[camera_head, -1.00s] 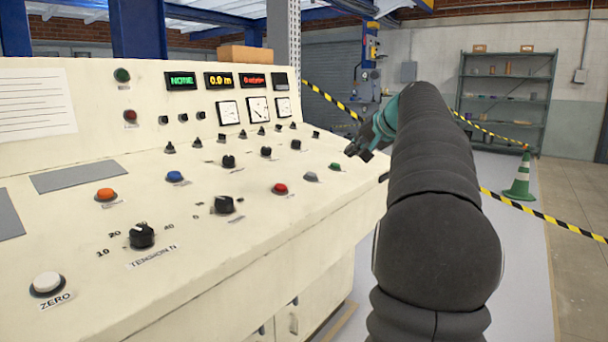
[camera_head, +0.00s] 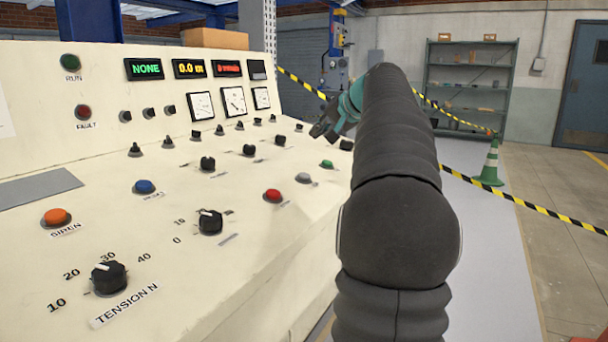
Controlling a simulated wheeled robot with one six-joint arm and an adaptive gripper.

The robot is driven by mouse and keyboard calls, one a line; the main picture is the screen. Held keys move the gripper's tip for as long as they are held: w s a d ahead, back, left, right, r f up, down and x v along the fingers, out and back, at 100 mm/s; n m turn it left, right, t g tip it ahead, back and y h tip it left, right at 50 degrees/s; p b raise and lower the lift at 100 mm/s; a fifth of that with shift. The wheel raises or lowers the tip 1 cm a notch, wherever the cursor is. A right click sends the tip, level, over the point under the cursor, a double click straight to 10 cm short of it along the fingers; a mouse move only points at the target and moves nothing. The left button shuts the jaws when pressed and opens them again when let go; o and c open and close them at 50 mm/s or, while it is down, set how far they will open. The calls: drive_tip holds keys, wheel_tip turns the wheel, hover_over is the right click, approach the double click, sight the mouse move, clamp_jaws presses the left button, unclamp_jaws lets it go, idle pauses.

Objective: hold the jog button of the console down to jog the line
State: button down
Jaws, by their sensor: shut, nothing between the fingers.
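The cream console (camera_head: 110,225) fills the left and middle of the head view. Its sloping top carries an orange button (camera_head: 57,217) marked SIREN, a blue button (camera_head: 145,187), a red button (camera_head: 272,196), a grey button (camera_head: 303,178) and a green button (camera_head: 327,164). The labels by the last four are too small or slanted to read, so I cannot tell which is the jog button. My gripper (camera_head: 322,132) is shut and empty, above the console's far right end, beyond the green button and apart from the buttons.
The TENSION N knob (camera_head: 109,278) and other knobs stand up from the console top. Lit displays (camera_head: 188,68) sit on its back panel. Striped tape (camera_head: 545,212) and a green cone (camera_head: 490,164) stand to the right. Grey floor (camera_head: 490,270) beside the console is clear.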

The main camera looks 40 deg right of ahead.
sight(308, 177)
drive_tip(key=f+b, duration=0.2)
drive_tip(key=f, duration=0.1)
drive_tip(key=w+a+f+b, duration=0.1)
drive_tip(key=f+b, duration=0.1)
drive_tip(key=b, duration=0.1)
drive_tip(key=w+f+b, duration=0.1)
drive_tip(key=f+b, duration=0.1)
drive_tip(key=f, duration=0.1)
drive_tip(key=shift+w+a+f, duration=0.1)
drive_tip(key=shift+a+f, duration=0.05)
drive_tip(key=shift+f, duration=0.2)
drive_tip(key=shift+f, duration=0.15)
idle(1.2)
drive_tip(key=shift+f+b, duration=0.25)
drive_tip(key=shift+b, duration=0.15)
drive_tip(key=shift+w+a+f+b, duration=0.1)
drive_tip(key=shift+f+b, duration=0.2)
drive_tip(key=shift+f, duration=0.15)
idle(1.5)
idle(0.7)
drive_tip(key=shift+s+r+p, duration=0.2)
drive_tip(key=shift+r+p, duration=0.55)
drive_tip(key=shift+r, duration=0.15)
